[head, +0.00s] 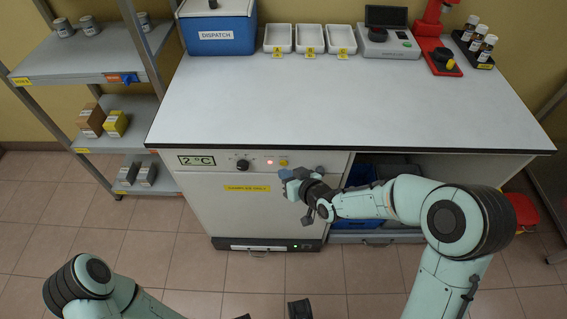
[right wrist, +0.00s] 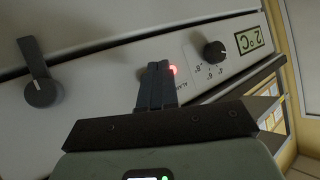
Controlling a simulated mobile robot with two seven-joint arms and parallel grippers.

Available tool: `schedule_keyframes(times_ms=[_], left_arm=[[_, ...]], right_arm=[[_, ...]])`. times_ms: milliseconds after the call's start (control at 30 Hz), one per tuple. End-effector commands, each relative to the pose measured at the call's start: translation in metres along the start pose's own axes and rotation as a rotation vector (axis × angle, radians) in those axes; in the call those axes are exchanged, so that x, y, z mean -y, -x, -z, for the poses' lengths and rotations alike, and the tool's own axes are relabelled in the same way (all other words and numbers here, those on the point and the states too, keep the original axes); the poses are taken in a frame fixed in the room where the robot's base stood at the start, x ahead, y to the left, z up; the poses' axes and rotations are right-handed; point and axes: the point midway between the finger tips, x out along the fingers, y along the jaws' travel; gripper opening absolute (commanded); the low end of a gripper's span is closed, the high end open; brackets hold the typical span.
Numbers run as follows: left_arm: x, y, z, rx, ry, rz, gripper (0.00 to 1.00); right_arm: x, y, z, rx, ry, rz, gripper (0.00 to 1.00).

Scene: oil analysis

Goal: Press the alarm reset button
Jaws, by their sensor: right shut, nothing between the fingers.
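The alarm reset button appears to be the small yellow-orange button (head: 284,162) on the front panel of the white cabinet (head: 225,205), just right of a lit red lamp (head: 270,161). My right gripper (head: 286,176) is in front of the panel, just below the button in the head view. In the right wrist view its fingers (right wrist: 158,80) are shut and empty, their tips close to the panel beside the red lamp (right wrist: 173,70). The fingers hide the button there, so I cannot tell whether they touch it.
A black knob (head: 242,164) and a 2 °C display (head: 197,160) sit left of the lamp. A dark handle (right wrist: 36,72) shows in the right wrist view. The worktop (head: 330,105) overhangs the panel. A shelf rack (head: 85,70) stands at left. The floor in front is clear.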

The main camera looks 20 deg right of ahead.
Motion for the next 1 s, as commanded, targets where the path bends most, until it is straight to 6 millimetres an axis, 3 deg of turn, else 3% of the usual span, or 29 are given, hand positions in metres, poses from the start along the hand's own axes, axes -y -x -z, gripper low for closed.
schedule_keyframes(times_ms=[1000], left_arm=[[0.0011,-0.0033,0.0001,0.001,0.000,0.000,0.43]], right_arm=[[-0.0044,-0.0056,0.0032,0.000,-0.001,-0.001,0.00]])
